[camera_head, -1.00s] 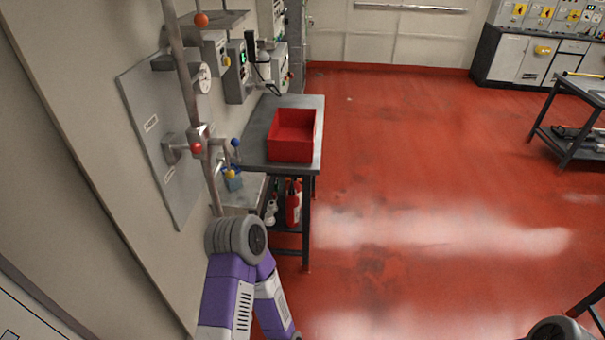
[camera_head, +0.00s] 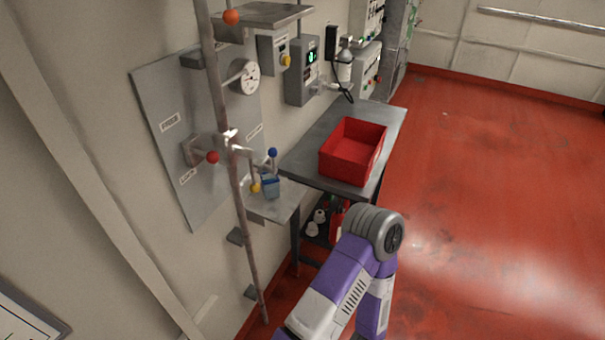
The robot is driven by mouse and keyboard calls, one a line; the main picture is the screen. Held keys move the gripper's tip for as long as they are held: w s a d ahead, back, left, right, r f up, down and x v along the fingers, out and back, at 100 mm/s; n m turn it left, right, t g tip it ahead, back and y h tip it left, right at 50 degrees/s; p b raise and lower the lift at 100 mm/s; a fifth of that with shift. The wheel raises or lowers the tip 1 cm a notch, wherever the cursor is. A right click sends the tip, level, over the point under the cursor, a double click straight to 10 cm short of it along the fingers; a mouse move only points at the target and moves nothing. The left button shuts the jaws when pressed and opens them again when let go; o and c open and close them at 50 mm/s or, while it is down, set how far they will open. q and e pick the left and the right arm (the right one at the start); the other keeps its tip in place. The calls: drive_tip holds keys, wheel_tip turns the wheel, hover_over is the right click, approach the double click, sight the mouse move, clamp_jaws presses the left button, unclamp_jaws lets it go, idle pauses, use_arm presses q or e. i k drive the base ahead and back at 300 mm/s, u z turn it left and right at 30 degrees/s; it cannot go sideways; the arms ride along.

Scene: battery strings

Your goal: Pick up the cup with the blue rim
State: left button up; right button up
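A small blue-grey cup (camera_head: 270,188) stands on a small metal wall shelf (camera_head: 283,207), under a set of pipes and levers with blue and yellow knobs. It is small in the picture, and its rim looks blue. My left arm (camera_head: 345,270) comes in from the bottom, purple and white with a grey round joint, in front of and below the shelf. It is apart from the cup in the picture. Neither gripper's fingers show.
A red bin (camera_head: 352,151) stands on a metal table (camera_head: 385,117) right of the shelf. A vertical pipe (camera_head: 237,190) runs in front of the wall panel, left of the cup. White and red containers sit under the table. Red floor (camera_head: 500,190) is open at right.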

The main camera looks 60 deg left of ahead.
sight(270, 183)
drive_tip(key=i, duration=1.15)
drive_tip(key=u, duration=3.45)
drive_tip(key=i, duration=0.3)
drive_tip(key=z, duration=0.05)
